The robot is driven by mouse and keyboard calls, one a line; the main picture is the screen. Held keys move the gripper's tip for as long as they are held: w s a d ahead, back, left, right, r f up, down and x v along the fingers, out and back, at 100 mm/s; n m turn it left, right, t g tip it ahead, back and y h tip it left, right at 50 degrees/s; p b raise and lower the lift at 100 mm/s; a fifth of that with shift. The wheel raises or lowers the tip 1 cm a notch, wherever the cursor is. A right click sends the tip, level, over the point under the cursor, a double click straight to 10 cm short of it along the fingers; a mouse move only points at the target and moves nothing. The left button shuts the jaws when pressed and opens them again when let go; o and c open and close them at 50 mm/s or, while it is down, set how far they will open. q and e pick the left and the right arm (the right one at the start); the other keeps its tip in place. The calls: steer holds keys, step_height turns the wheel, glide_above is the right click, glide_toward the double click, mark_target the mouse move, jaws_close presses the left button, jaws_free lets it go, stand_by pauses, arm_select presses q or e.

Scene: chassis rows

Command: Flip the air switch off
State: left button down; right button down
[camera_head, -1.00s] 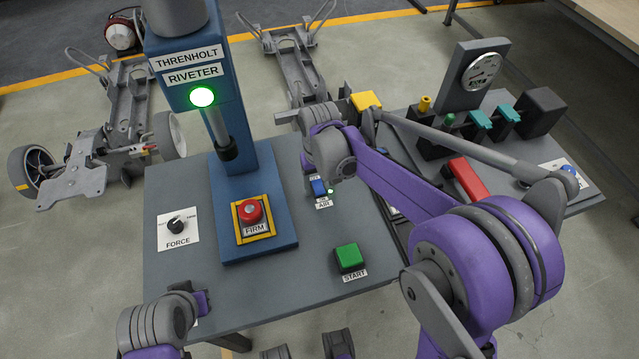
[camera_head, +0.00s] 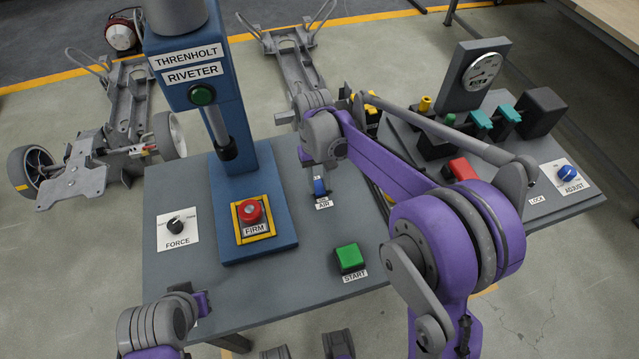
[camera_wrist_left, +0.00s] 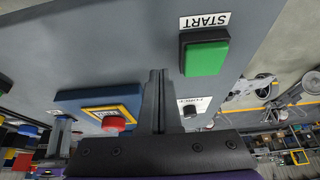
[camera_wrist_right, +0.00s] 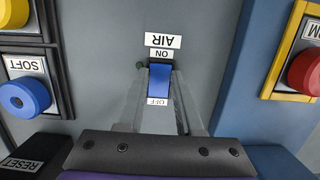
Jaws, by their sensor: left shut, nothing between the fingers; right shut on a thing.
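The blue air switch (camera_head: 320,187) is on the grey bench top above its AIR label. In the right wrist view the blue switch (camera_wrist_right: 159,82) sits between the ON and OFF labels, and the small lamp (camera_wrist_right: 139,66) beside it is dark. My right gripper (camera_wrist_right: 160,76) is shut with its fingers on both sides of the switch. My left gripper (camera_wrist_left: 157,98) is shut and empty over the front left of the bench, away from the switch.
The blue riveter column (camera_head: 258,180) stands left of the switch, with its lamp (camera_head: 202,96) dark. The red FIRM button (camera_head: 250,212), green START button (camera_head: 349,257) and FORCE knob (camera_head: 176,227) are nearby. A second panel with a gauge (camera_head: 482,72) is at right.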

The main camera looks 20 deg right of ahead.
mark_target(316, 182)
arm_select(q)
steer(key=shift+f, duration=0.1)
arm_select(e)
steer(key=shift+w+g, duration=0.15)
steer(key=shift+g, duration=0.35)
steer(key=c, duration=0.6)
jaws_free()
steer(key=shift+o, duration=0.2)
arm_select(q)
steer(key=shift+r+p, duration=0.4)
steer(key=shift+r, duration=0.1)
arm_select(e)
steer(key=v, duration=1.1)
